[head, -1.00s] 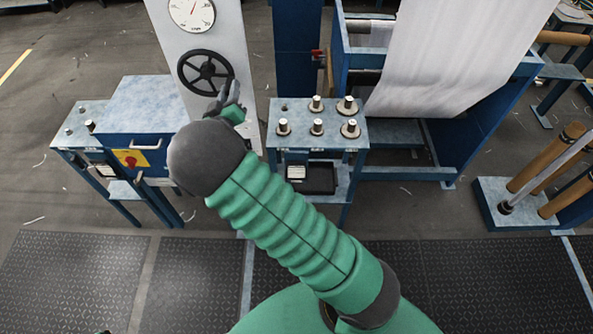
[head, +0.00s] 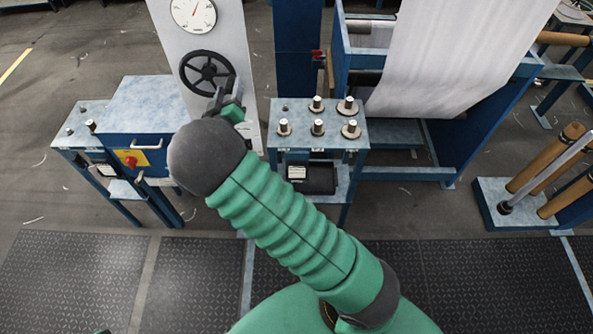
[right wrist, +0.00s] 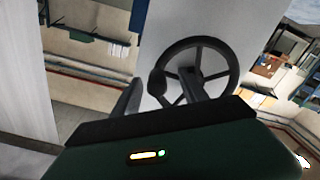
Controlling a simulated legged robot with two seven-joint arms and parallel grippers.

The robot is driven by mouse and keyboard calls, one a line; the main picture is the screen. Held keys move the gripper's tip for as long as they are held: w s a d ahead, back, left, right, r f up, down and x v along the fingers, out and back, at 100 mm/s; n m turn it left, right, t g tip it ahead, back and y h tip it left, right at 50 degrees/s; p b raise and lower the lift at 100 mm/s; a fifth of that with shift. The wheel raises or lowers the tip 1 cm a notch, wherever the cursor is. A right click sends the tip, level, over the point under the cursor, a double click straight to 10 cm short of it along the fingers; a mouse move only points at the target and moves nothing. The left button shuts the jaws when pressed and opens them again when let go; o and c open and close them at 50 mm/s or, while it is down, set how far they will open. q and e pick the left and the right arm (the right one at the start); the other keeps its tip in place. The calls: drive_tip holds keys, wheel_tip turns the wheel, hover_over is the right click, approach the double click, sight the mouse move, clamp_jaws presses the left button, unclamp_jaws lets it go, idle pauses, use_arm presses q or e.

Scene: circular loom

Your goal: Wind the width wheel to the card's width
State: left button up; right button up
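The black spoked width wheel (head: 207,72) is mounted on a pale upright panel, under a round white dial (head: 194,12). My right gripper (head: 227,92) is at the wheel's lower right edge. In the right wrist view the wheel (right wrist: 207,44) is ahead of the fingers, and its dark handle knob (right wrist: 157,82) shows between the two separated fingers (right wrist: 162,92). The gripper looks open; I cannot tell if a finger touches the wheel. A small white card (head: 297,172) is on the lower shelf of the blue stand. My left gripper is out of view.
A blue stand (head: 285,143) with several metal pegs is right of the panel. A blue cabinet (head: 130,134) with a red knob is to the left. A frame with white fabric (head: 440,60) is at the back right. Dark mats (head: 70,280) cover the near floor.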

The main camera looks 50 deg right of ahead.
drive_tip(key=p+v, duration=0.1)
drive_tip(key=v, duration=0.7)
drive_tip(key=shift+p, duration=0.3)
drive_tip(key=shift+s, duration=0.1)
idle(1.7)
